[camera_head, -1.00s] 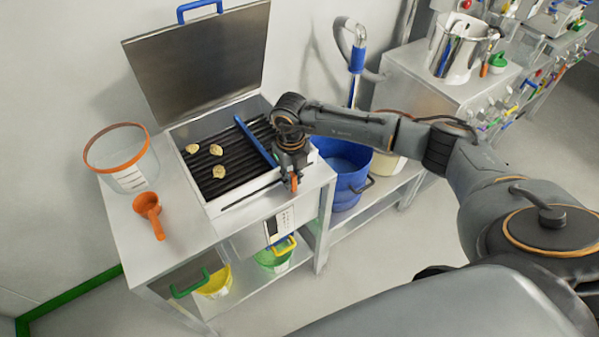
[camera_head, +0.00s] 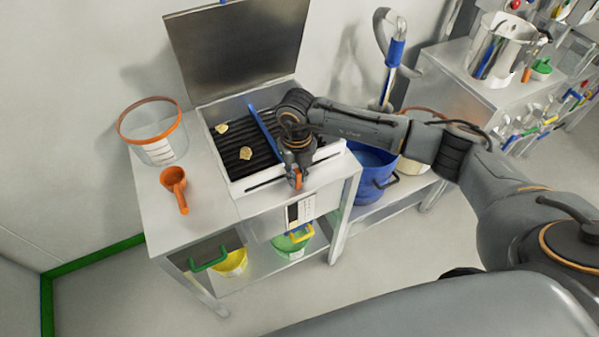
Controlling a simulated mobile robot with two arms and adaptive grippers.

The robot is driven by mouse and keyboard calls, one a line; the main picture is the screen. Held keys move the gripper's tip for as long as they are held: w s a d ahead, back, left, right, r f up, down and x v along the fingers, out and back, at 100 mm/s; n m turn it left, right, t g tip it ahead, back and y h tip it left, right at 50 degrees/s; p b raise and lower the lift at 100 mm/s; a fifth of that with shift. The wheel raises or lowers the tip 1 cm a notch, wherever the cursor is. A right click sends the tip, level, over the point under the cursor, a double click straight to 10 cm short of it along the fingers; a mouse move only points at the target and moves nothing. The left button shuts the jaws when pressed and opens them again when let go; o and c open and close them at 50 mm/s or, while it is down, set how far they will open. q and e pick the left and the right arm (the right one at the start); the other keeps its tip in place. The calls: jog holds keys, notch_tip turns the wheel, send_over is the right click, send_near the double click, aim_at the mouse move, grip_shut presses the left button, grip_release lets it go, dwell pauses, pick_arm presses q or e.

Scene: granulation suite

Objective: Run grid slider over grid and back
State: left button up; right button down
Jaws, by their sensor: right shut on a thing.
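The grid (camera_head: 231,145) is a set of dark bars inside an open metal box on the table. Two pale lumps (camera_head: 245,153) (camera_head: 222,127) lie on the grid left of the slider. My right gripper (camera_head: 297,178) points down at the front wall of the box. It is shut on the slider's handle, of which an orange end shows; my arm hides the rest and part of the grid's right side. My left gripper is out of view.
The lid (camera_head: 240,45) stands open behind the box. A clear orange-rimmed container (camera_head: 152,125) and an orange scoop (camera_head: 174,187) stand to the left. A blue bucket (camera_head: 372,170) is at the right. Buckets sit on the shelf below.

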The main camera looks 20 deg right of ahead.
jog(key=shift+s+a+b, duration=0.15)
jog(key=shift+a+b, duration=0.15)
jog(key=shift+a, duration=2.2)
jog(key=shift+s+a+b, duration=0.15)
jog(key=shift+a+b, duration=0.2)
jog(key=shift+a, duration=1.45)
jog(key=shift+s+a+b, duration=0.15)
jog(key=shift+a+b, duration=0.2)
jog(key=shift+a, duration=1.4)
jog(key=shift+d, duration=0.15)
jog(key=shift+w+d, duration=0.15)
jog(key=shift+d, duration=1.2)
jog(key=shift+w+d, duration=0.1)
jog(key=shift+d, duration=1.25)
jog(key=shift+w+d+b, duration=0.2)
jog(key=shift+d, duration=1.95)
jog(key=shift+w+d+b, duration=0.15)
jog(key=shift+d+b, duration=0.05)
jog(key=shift+d, duration=1.9)
